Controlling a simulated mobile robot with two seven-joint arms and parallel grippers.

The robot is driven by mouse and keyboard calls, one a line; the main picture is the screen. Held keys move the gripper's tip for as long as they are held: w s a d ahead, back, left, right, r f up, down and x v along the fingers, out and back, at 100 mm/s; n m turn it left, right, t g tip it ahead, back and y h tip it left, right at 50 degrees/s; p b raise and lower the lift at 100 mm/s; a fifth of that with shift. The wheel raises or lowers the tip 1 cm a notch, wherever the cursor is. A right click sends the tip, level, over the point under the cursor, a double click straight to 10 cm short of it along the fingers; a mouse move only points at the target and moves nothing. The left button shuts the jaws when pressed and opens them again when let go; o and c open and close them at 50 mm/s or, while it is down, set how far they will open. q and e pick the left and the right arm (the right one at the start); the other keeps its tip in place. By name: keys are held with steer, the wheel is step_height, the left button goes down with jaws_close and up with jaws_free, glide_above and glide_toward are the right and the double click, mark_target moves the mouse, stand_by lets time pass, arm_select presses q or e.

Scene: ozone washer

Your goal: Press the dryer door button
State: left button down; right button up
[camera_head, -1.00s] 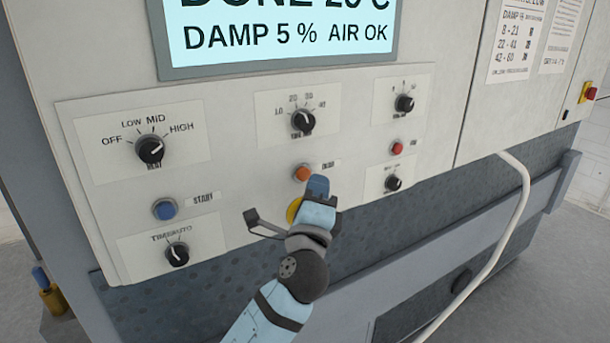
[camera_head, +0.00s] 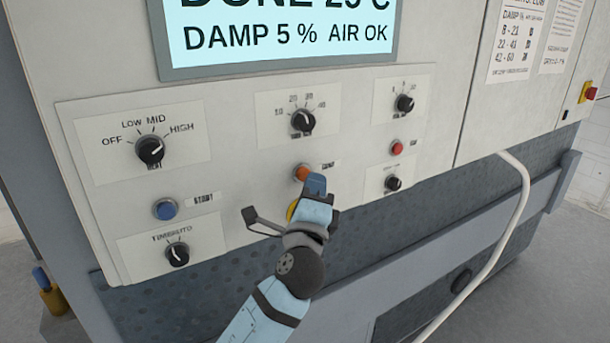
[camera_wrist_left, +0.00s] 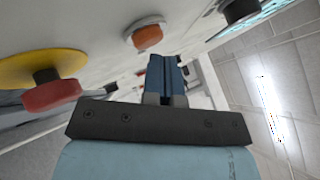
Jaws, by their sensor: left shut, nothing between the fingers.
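The control panel has an orange round button (camera_head: 302,172) with a small label beside it that is too blurred to read. It also shows in the left wrist view (camera_wrist_left: 148,37), in a pale ring. A red button (camera_head: 397,148) and a blue button (camera_head: 165,209) marked START are on the same panel. My left gripper (camera_head: 316,184) is shut and empty, its blue fingertips just below and right of the orange button. In the wrist view the fingertips (camera_wrist_left: 166,65) are below the orange button; I cannot tell whether they touch it. My right gripper is not in view.
A red mushroom button (camera_wrist_left: 52,95) on a yellow disc (camera_wrist_left: 30,68) is left of the fingers in the wrist view. Several black knobs surround the buttons. The lit display (camera_head: 285,35) is above. A white hose (camera_head: 518,200) hangs at right.

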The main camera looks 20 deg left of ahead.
arm_select(q)
steer(key=shift+w+a, duration=0.3)
steer(key=shift+a, duration=0.1)
stand_by(0.6)
steer(key=shift+s+d, duration=0.1)
steer(key=shift+d, duration=0.05)
steer(key=shift+s+d, duration=0.45)
steer(key=shift+d, duration=0.15)
stand_by(0.3)
steer(key=s+d, duration=0.1)
steer(key=d, duration=0.1)
steer(key=s+d, duration=0.2)
steer(key=shift+b, duration=0.3)
stand_by(0.7)
